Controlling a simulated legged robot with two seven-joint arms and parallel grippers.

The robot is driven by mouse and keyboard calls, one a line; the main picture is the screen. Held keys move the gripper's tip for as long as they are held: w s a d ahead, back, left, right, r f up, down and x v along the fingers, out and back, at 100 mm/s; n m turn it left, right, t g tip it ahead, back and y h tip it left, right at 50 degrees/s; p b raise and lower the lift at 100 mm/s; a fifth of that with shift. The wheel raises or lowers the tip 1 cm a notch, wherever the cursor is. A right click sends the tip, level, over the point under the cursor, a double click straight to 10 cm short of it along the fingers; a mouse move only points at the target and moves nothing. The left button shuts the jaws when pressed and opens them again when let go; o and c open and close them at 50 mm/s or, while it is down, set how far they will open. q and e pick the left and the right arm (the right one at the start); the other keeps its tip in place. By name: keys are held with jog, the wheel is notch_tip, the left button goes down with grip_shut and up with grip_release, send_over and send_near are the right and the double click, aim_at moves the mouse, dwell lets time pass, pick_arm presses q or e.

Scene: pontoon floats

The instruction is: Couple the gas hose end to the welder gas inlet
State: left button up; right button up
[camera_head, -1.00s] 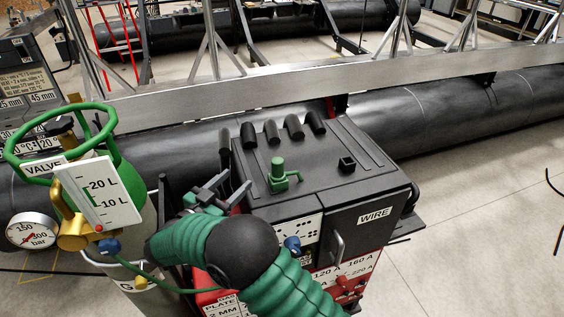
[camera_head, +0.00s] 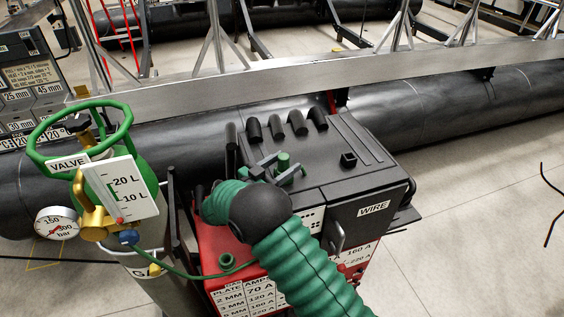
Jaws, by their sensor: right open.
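A green upright fitting with a side branch (camera_head: 284,160) sits on the dark top of the welder (camera_head: 322,180); it looks like the gas hose end, but I cannot be sure. My right gripper (camera_head: 277,168) is open, its dark fingers at this fitting; whether they touch it I cannot tell. A thin green hose (camera_head: 190,274) runs from the blue outlet under the gas cylinder's regulator (camera_head: 95,221) towards the welder's red lower front and passes behind my green-sleeved arm. The blue gas inlet on the front panel is hidden behind my arm. My left gripper is not in view.
The green gas cylinder (camera_head: 148,180) with its valve ring and flow scale stands left of the welder. Several black cylindrical stubs (camera_head: 276,127) line the welder's back edge. A large black pontoon float (camera_head: 440,112) lies behind.

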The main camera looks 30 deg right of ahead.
jog(key=shift+w+d+r, duration=0.15)
jog(key=shift+d+r, duration=0.05)
jog(key=shift+d, duration=0.4)
jog(key=shift+d+f, duration=0.1)
jog(key=shift+d, duration=0.05)
jog(key=shift+w+d+f, duration=0.1)
jog(key=shift+d+f, duration=0.1)
jog(key=shift+d, duration=0.3)
jog(key=shift+c, duration=0.5)
jog(key=shift+d, duration=0.15)
jog(key=shift+c, duration=2.5)
jog(key=shift+a+r, duration=0.1)
jog(key=shift+a, duration=0.2)
grip_shut()
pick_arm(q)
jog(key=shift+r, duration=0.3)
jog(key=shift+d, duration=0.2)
pick_arm(e)
jog(key=shift+d+r, duration=0.1)
